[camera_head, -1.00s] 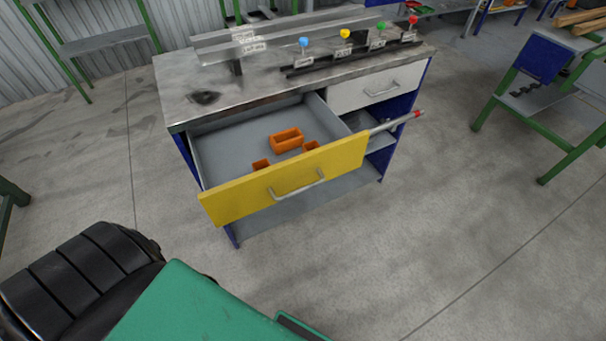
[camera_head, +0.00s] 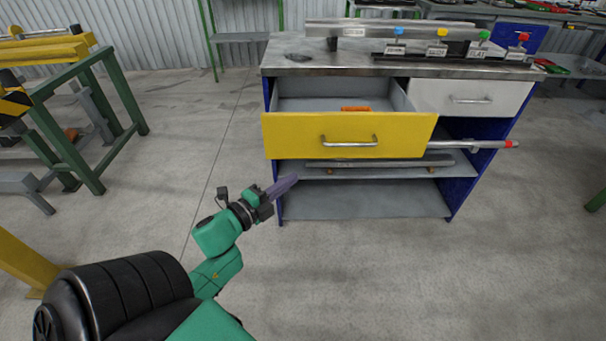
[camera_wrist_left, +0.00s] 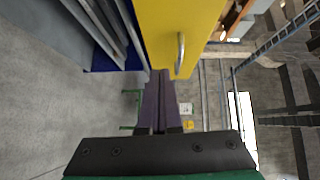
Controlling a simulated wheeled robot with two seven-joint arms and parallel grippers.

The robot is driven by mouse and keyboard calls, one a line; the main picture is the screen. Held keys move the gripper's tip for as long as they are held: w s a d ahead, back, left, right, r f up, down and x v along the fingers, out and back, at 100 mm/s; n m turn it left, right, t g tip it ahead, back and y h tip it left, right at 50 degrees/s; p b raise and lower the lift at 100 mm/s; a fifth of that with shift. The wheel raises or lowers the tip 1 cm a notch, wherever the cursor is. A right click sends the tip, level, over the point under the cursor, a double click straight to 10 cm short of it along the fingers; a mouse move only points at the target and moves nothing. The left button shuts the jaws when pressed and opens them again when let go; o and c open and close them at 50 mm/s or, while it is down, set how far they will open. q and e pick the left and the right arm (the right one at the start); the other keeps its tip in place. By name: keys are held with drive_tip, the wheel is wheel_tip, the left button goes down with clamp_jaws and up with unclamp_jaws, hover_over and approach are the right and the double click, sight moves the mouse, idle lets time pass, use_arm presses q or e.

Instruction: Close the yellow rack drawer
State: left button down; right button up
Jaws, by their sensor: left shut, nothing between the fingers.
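The yellow rack drawer (camera_head: 300,136) is pulled out of the left side of the bench, with a metal bar handle (camera_head: 350,141) on its front. My right gripper is in neither view.
The bench (camera_head: 320,68) has a closed white drawer (camera_head: 440,97) at right. A metal bar with a red tip (camera_head: 512,144) sticks out on the right below it. Open shelves (camera_head: 365,199) lie below the drawers. A green-legged stand (camera_head: 85,120) is at left. The floor before the bench is clear.

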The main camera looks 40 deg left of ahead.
use_arm(q)
wheel_tip(320, 180, up, 2)
drive_tip(key=d+m, duration=0.1)
approach(316, 149)
drive_tip(key=w+d+r, duration=0.2)
drive_tip(key=w+d, duration=0.2)
drive_tip(key=d, duration=0.1)
drive_tip(key=w+a, duration=0.2)
drive_tip(key=w, duration=0.1)
drive_tip(key=shift+w+a, duration=0.1)
drive_tip(key=shift+w, duration=0.1)
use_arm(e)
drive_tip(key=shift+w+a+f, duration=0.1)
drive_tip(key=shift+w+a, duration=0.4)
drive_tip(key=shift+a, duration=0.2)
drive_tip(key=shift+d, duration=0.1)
use_arm(q)
drive_tip(key=shift+a, duration=0.1)
